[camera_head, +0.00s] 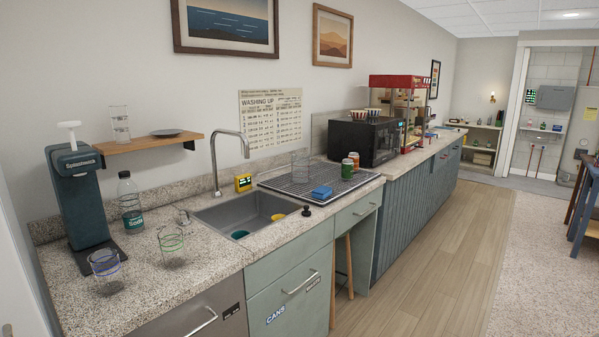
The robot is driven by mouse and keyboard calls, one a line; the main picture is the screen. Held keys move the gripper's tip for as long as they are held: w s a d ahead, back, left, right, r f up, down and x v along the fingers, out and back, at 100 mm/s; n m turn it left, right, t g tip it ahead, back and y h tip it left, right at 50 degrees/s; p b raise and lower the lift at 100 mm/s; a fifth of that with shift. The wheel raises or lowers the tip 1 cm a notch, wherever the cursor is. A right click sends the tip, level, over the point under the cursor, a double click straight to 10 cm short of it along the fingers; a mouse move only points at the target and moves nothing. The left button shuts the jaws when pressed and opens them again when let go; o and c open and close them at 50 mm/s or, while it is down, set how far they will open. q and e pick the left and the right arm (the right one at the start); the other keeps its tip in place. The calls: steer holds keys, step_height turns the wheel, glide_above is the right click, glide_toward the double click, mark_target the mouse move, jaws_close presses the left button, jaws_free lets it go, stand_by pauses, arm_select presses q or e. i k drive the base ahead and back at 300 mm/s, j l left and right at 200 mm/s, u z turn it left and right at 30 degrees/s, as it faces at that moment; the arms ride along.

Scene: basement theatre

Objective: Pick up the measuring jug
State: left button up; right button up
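No vessel in the camera_head view is clearly marked as the measuring jug, and no handle or scale can be made out. A clear upright vessel (300,165) stands on the drainer mat right of the sink. A taller clear vessel (119,124) stands on the wooden wall shelf (148,143). On the near counter are a clear glass with blue bands (105,270), one with green bands (171,245) and a small clear piece (183,217) by the sink. Neither of my grippers is in view.
A dark soda machine (83,200) and a bottle (130,205) stand at the counter's left. The sink (245,212) has a tall tap (214,165). A blue sponge (321,193) and cans (347,169) sit near the drainer. A microwave (372,142) stands beyond. The wooden floor (430,240) is clear.

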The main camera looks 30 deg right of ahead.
mark_target(301, 163)
steer(key=l+u, duration=0.1)
steer(key=u, duration=1.7)
steer(key=k+l+u, duration=0.15)
steer(key=l+u, duration=0.15)
steer(key=l, duration=0.15)
steer(key=k+l+u, duration=0.15)
steer(key=l+u, duration=0.2)
steer(key=k+l+u, duration=0.3)
steer(key=l, duration=0.2)
steer(key=k+l+u, duration=0.7)
steer(key=k+u, duration=0.2)
steer(key=k, duration=1.15)
steer(key=k+z, duration=0.25)
steer(key=k, duration=0.2)
steer(key=k+l+z, duration=0.1)
steer(key=k+z, duration=0.2)
steer(key=k, duration=0.15)
steer(key=k+j+z, duration=0.15)
steer(key=k+z, duration=0.45)
steer(key=k, duration=0.15)
